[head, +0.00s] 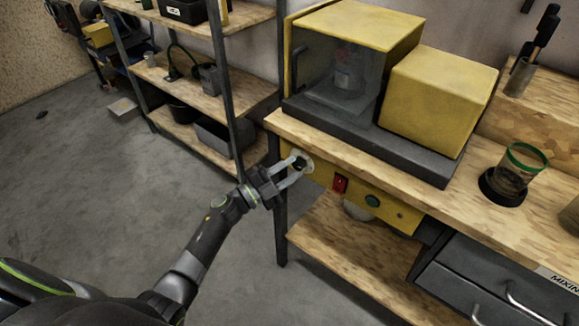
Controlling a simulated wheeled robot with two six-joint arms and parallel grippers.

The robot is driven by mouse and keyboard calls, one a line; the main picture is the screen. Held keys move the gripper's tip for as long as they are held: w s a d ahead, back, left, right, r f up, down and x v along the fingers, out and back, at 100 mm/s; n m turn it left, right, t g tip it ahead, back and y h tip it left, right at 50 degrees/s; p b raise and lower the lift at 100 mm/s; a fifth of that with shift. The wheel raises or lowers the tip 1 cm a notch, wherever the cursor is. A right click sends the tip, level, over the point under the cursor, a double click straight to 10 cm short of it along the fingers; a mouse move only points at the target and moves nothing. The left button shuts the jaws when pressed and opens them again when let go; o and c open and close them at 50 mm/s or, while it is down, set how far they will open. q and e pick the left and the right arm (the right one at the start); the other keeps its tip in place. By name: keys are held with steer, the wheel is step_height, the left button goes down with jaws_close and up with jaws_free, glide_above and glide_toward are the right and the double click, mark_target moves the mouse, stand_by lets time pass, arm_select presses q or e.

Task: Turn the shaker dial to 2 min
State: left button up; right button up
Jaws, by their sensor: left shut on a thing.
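The yellow shaker (440,85) stands on the wooden bench, with a dark base and a clear-fronted chamber holding a container. Its control strip (330,178) runs along the bench's front edge. The dial (302,161) is at the strip's left end, a dark knob on a pale round plate. My left gripper (293,170) is shut on the dial, coming from the lower left. The fingers partly hide the knob, and its markings are too small to read. A red switch (340,184) and a green button (372,201) sit to its right. My right gripper is not in view.
A green-rimmed clear cup (517,168) stands in a dark round holder on the bench at right. Shelving (200,85) with bins stands behind to the left. Drawers (480,290) with handles are at lower right. The grey floor (110,190) at left is mostly clear.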

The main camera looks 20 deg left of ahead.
arm_select(q)
steer(key=m, duration=0.1)
steer(key=m+g+p, duration=0.1)
steer(key=m, duration=0.1)
steer(key=shift+r, duration=0.25)
steer(key=shift+a+m+g+p, duration=0.1)
steer(key=shift+m+g+p, duration=0.4)
steer(key=shift+m+p, duration=0.6)
steer(key=shift+m, duration=0.4)
steer(key=shift+y, duration=0.3)
steer(key=o, duration=1)
